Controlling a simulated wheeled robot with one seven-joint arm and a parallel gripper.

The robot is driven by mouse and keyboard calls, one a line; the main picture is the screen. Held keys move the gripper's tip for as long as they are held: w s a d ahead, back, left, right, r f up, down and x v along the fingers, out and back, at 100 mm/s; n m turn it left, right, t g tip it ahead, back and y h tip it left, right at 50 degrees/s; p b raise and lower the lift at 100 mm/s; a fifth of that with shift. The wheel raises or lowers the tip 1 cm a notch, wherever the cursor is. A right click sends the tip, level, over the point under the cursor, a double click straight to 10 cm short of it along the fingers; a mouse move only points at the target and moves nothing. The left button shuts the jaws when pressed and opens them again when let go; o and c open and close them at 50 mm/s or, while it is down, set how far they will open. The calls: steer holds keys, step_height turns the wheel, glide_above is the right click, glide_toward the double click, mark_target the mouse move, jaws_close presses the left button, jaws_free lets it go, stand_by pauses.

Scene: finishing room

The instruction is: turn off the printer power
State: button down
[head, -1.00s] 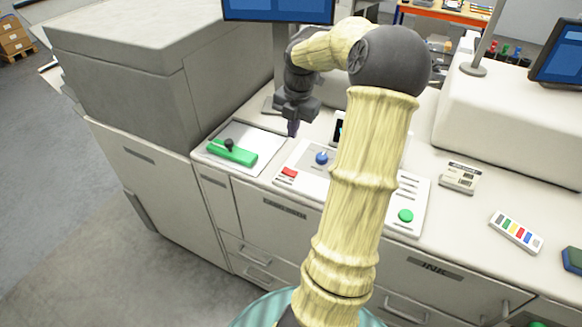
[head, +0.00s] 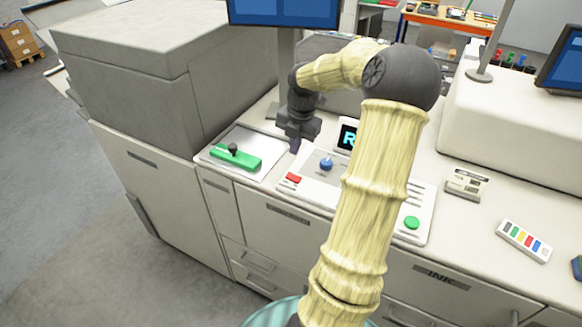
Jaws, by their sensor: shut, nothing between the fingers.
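The printer's control panel (head: 395,212) is a white plate on the counter, partly hidden behind my arm. It carries a red rocker or button (head: 292,179) at its left front, a blue knob (head: 326,164) and a green button (head: 411,223) at the right. A small dark screen (head: 347,137) with a bright letter stands behind it. My gripper (head: 294,147) points down above the back left of the panel, behind the red control. It is shut and empty. I cannot tell whether it touches anything.
A green block with a black knob (head: 235,156) lies on a white plate left of the panel. A big grey cabinet (head: 130,70) stands at the left. A label box (head: 465,184) and a colour strip (head: 523,240) lie on the counter at right.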

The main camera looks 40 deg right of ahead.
mark_target(290, 175)
steer(key=f, duration=0.3)
steer(key=f+p, duration=0.1)
steer(key=f, duration=0.2)
steer(key=w+f+p, duration=0.1)
steer(key=f, duration=0.2)
steer(key=shift+a+f, duration=0.2)
steer(key=shift+a, duration=0.05)
